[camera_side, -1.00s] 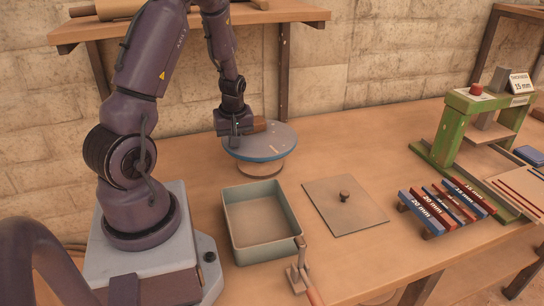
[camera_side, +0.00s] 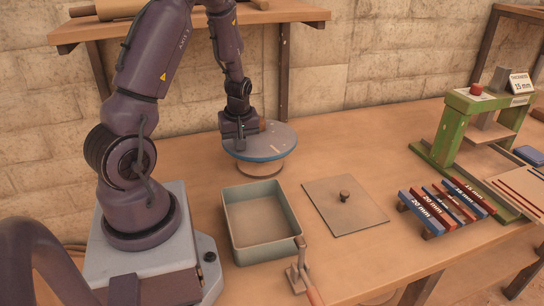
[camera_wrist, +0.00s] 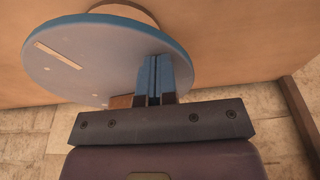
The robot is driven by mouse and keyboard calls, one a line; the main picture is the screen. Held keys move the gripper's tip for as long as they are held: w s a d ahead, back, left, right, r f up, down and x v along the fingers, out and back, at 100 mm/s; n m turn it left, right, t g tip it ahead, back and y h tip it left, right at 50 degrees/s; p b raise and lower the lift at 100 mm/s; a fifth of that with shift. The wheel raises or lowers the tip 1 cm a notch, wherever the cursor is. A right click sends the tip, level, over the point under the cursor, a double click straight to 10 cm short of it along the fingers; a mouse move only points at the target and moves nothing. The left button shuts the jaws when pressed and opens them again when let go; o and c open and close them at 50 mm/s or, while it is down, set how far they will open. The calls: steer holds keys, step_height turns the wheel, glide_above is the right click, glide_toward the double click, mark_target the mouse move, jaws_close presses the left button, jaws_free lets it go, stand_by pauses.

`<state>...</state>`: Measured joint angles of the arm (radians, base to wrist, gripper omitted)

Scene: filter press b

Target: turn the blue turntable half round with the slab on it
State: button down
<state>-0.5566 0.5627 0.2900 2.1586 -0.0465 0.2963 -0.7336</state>
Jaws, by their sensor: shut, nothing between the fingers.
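The blue turntable (camera_side: 270,148) is a round disc with a grey top on a low brown base at the back of the bench. A pale strip marks its top (camera_wrist: 58,56). A brown block, apparently the slab (camera_side: 262,124), lies on the disc behind my gripper and is mostly hidden. A corner of it shows beside the fingers in the wrist view (camera_wrist: 121,101). My gripper (camera_side: 240,146) is at the left part of the disc, fingers together and empty. In the wrist view the blue fingers (camera_wrist: 156,60) overlap the disc near its rim; contact cannot be told.
A grey-green open tray (camera_side: 228,222) stands in front of the turntable. A flat plate with a knob (camera_side: 365,212) lies to its right. A trowel-like tool (camera_side: 300,270), labelled bars (camera_side: 440,208) and a green press (camera_side: 450,130) are further off. Bench right of the turntable is clear.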

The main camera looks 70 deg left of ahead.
mark_target(260, 152)
steer(key=shift+w+d, duration=0.15)
steer(key=shift+w+d, duration=0.45)
steer(key=shift+d, duration=0.1)
steer(key=shift+w, duration=0.1)
stand_by(0.5)
steer(key=shift+w+d, duration=0.55)
steer(key=shift+w, duration=0.15)
steer(key=shift+w, duration=0.1)
steer(key=shift+w+d, duration=0.35)
steer(key=shift+w, duration=0.4)
steer(key=shift+w, duration=0.25)
